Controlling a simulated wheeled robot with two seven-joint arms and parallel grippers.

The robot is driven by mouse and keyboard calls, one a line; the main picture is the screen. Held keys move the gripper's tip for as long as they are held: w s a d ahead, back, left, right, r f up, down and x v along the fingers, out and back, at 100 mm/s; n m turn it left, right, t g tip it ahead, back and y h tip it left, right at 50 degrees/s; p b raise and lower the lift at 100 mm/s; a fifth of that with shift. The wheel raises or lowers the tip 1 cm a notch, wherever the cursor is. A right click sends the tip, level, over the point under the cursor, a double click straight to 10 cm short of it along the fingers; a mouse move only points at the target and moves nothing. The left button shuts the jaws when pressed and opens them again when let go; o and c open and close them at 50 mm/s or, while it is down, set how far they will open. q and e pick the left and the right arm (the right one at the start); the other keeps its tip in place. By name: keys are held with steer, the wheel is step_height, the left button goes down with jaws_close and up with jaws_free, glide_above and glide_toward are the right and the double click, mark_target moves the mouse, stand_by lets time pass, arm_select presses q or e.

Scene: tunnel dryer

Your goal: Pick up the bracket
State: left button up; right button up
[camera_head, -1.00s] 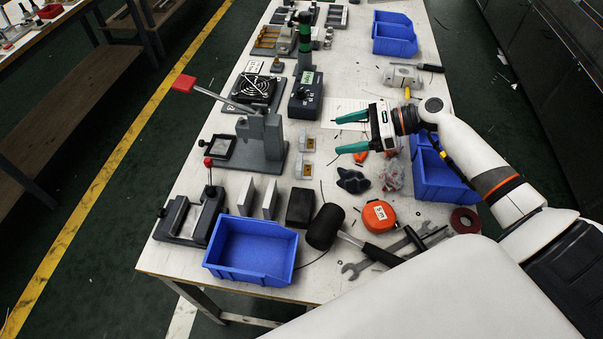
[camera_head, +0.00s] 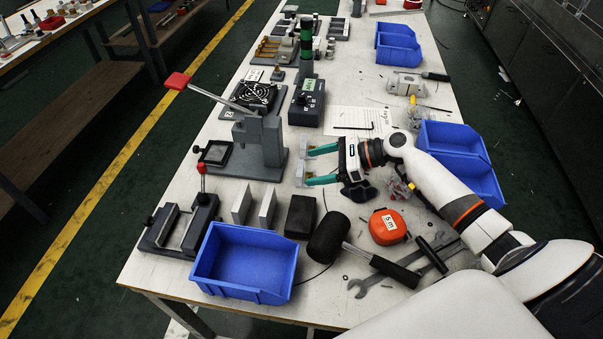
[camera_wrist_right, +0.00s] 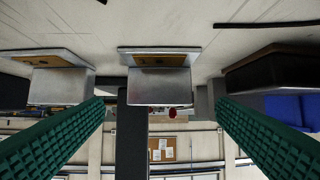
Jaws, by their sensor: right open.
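Two small L-shaped metal brackets with yellow-brown faces stand on the white table. In the right wrist view, one bracket (camera_wrist_right: 160,86) is centred between my fingers and the other bracket (camera_wrist_right: 58,86) is to the left, partly behind a finger. In the head view, the nearer bracket (camera_head: 300,173) and the farther bracket (camera_head: 304,141) are at my right gripper's fingertips, partly covered by them. My right gripper (camera_head: 308,165) is open with green fingers and holds nothing. Whether it touches a bracket cannot be told. My left gripper is out of view.
A grey lever press (camera_head: 258,145) stands just left of the brackets. Metal plates (camera_head: 267,210), a black block (camera_head: 300,216), a mallet (camera_head: 328,238) and a blue bin (camera_head: 245,262) lie nearer. An orange tape measure (camera_head: 388,226) and blue bins (camera_head: 455,145) are right.

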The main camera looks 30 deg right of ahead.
mark_target(301, 168)
steer(key=x, duration=0.4)
steer(key=shift+w+a+f, duration=0.15)
steer(key=shift+w+a, duration=0.05)
steer(key=shift+a, duration=0.1)
steer(key=shift+c, duration=0.2)
steer(key=c, duration=1.1)
step_height(301, 168, up, 10)
steer(key=shift+p, duration=0.7)
steer(key=shift+m+t, duration=0.4)
steer(key=s+a+r+p, duration=0.1)
steer(key=s+a+r, duration=0.1)
steer(key=s, duration=0.2)
steer(key=s+a+r+p, duration=0.1)
steer(key=s+a+r, duration=0.1)
steer(key=s, duration=0.2)
steer(key=s+a+r+p, duration=0.1)
steer(key=s+a+r, duration=0.1)
steer(key=s, duration=0.3)
steer(key=shift+a+r+p, duration=0.3)
steer(key=shift+a+p, duration=0.1)
steer(key=shift+a, duration=0.15)
